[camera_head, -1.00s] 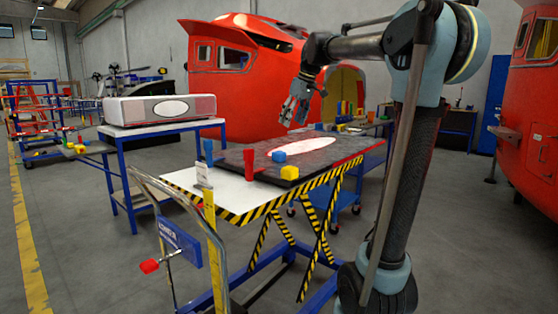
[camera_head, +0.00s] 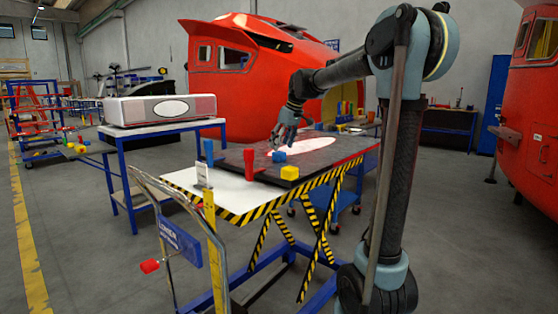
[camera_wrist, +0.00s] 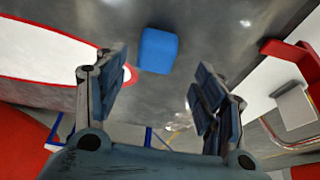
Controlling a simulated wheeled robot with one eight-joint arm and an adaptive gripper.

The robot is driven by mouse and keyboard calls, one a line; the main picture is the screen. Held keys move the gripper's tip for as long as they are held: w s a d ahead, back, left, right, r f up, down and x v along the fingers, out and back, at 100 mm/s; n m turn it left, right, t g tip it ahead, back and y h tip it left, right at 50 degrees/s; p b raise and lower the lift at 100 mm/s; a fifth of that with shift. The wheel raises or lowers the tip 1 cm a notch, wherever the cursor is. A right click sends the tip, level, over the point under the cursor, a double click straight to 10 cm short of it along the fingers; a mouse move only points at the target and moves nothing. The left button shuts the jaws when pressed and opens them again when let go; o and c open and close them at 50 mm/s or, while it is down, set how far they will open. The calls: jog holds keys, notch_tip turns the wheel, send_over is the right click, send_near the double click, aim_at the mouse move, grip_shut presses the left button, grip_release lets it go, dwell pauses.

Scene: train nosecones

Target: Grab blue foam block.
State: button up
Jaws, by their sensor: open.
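The blue foam block (camera_head: 279,156) lies on the dark panel (camera_head: 255,168) on top of the lift table. In the wrist view the blue block (camera_wrist: 158,50) shows beyond the fingertips, between them and a little left of the middle. My gripper (camera_head: 279,141) is open and empty, just above the block in the head view. In the wrist view its two fingers (camera_wrist: 160,80) are spread apart, with no contact with the block visible.
A yellow block (camera_head: 289,173) lies in front of the blue one.

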aim_at(279, 152)
jog(key=shift+w+d+x, duration=0.1)
jog(key=shift+w+x, duration=0.05)
jog(key=shift+x, duration=1.2)
jog(key=shift+w+d+x, duration=0.15)
jog(key=shift+x, duration=1.2)
jog(key=c, duration=1)
